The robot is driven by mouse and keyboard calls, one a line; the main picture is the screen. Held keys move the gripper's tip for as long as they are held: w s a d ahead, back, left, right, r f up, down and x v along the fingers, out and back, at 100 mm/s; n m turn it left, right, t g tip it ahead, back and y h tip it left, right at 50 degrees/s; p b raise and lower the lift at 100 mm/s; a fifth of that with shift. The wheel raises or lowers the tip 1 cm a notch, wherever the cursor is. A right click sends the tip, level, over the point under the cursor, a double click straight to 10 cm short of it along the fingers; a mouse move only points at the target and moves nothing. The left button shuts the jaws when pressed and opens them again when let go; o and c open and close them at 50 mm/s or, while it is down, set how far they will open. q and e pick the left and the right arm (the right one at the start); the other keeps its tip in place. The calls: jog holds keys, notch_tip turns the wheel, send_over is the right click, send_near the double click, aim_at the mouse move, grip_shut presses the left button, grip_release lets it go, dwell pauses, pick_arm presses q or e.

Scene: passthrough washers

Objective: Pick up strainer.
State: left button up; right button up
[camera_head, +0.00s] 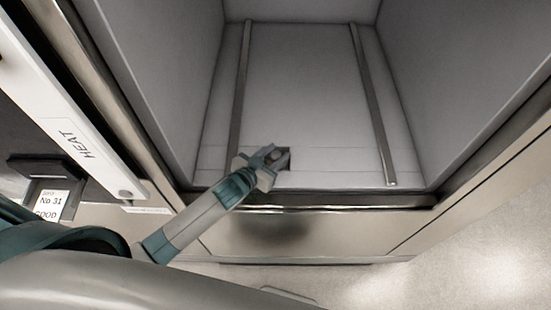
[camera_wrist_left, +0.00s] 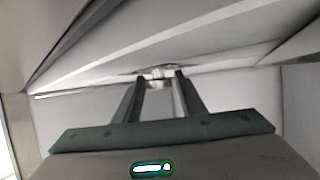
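My left gripper (camera_head: 274,156) reaches in over the front of the washer compartment's floor. It is just above or beside a small dark square recess (camera_head: 286,163), which it partly covers. In the left wrist view, the two fingers (camera_wrist_left: 158,78) are apart with a gap between their tips. A small pale grey piece (camera_wrist_left: 156,72), possibly the strainer, shows at the far end of that gap. I cannot tell whether the fingers touch it. No strainer shows clearly in the head view. My right gripper is not in view.
Two metal rails (camera_head: 241,95) and (camera_head: 372,105) run along the compartment floor (camera_head: 305,80), with bare floor between them. Tall side walls and a metal front sill (camera_head: 340,199) bound the opening. A white panel marked HEAT (camera_head: 75,140) stands at the left.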

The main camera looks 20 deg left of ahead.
aim_at(276, 154)
pick_arm(q)
jog(key=c, duration=0.9)
jog(key=shift+o, duration=0.2)
jog(key=shift+r, duration=0.15)
jog(key=shift+r+b, duration=0.35)
jog(key=shift+r, duration=0.5)
notch_tip(276, 154, up, 2)
jog(key=shift+s+d+r+b, duration=0.1)
jog(key=shift+s+r+b, duration=0.05)
jog(key=shift+b, duration=0.25)
jog(key=s+d+r+b, duration=0.2)
jog(key=s+d+r, duration=0.4)
jog(key=s+d, duration=0.1)
jog(key=shift+s+d+r+b, duration=0.2)
jog(key=shift+s+r+b, duration=0.15)
jog(key=shift+s, duration=0.45)
